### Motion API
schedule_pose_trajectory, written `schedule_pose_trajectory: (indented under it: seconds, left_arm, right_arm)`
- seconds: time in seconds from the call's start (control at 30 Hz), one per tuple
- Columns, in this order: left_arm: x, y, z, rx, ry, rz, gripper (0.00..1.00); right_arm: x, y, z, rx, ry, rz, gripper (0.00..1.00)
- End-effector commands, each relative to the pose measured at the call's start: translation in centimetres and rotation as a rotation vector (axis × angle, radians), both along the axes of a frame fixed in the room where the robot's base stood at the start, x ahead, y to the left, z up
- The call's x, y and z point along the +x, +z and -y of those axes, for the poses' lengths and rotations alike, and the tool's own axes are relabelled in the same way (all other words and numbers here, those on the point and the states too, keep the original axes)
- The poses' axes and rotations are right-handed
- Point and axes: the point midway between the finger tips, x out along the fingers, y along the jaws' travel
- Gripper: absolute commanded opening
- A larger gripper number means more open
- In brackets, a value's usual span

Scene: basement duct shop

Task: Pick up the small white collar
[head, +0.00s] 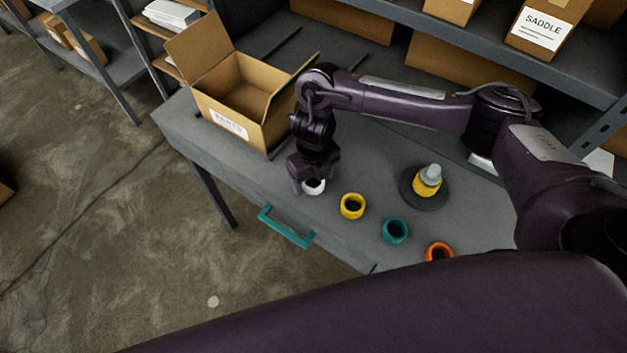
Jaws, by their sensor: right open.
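The small white collar (315,187) sits on the grey workbench (352,262) near its front edge, left of a row of coloured collars. My right gripper (303,182) points down right at the white collar and hides its upper left part. Its jaws are open. I cannot tell whether the fingers are around the collar or just above it. My left gripper is not in view.
A yellow collar (352,206), a teal collar (395,230) and an orange collar (438,251) stand to the right. Behind them is a dark round base (408,188) with a yellow and grey stack (428,180). An open cardboard box (238,100) stands at the left. A teal handle (286,228) projects in front.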

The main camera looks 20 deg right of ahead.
Motion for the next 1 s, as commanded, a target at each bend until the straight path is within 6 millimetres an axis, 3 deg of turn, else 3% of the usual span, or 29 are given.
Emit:
schedule_pose_trajectory:
  seconds: [0.27,0.63,1.0]
  left_arm:
    - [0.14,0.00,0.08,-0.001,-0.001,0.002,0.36]
    - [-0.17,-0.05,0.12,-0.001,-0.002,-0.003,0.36]
    - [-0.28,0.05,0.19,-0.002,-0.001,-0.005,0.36]
  right_arm:
    - [0.05,-0.37,0.00,0.001,0.000,0.002,0.73]
    - [0.04,-0.35,0.00,0.001,0.000,0.002,0.25]
    - [0.14,0.28,-0.02,0.001,0.000,0.005,0.24]
